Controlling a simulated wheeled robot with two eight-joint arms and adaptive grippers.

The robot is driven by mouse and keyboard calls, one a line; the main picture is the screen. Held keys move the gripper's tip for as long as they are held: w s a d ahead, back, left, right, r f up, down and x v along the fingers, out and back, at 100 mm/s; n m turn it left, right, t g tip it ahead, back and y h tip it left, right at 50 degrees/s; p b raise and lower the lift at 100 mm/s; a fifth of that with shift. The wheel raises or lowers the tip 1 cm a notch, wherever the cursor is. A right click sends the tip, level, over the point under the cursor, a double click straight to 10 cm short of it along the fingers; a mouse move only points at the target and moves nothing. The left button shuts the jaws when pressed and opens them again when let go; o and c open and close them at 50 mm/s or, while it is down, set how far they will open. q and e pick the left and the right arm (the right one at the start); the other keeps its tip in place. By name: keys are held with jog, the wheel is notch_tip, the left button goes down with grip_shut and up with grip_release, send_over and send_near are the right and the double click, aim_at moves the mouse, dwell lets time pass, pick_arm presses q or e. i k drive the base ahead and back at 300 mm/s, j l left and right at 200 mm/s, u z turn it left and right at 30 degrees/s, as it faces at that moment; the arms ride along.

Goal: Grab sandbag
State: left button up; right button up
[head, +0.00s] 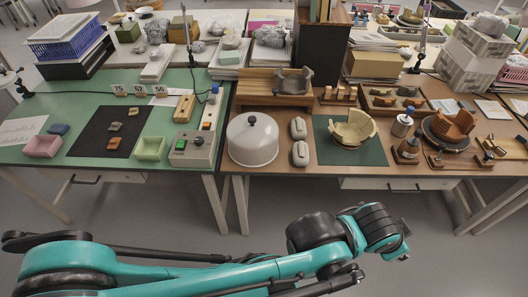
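Two small pale grey, rounded pads, which look like sandbags, lie one behind the other on the brown bench, between a white dome and a dark green mat. The rear pad (298,128) is farther from me, and the front pad (300,153) is nearer the bench edge. My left arm reaches in from the left along the bottom. Its dark, ribbed end with the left gripper (382,232) is in front of the bench, below and right of the pads, apart from them. Its fingers cannot be made out clearly. My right gripper is not in view.
The white dome (252,139) with a black knob stands left of the pads. A cream partial bowl (352,128) sits on the dark green mat (372,152) to their right. A wooden stand (272,88) is behind. A green bench (70,85) adjoins on the left.

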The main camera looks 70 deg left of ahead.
aim_at(300, 150)
jog(key=u, duration=2.1)
jog(key=i+j+z, duration=0.3)
jog(key=i+j, duration=0.3)
jog(key=i, duration=0.15)
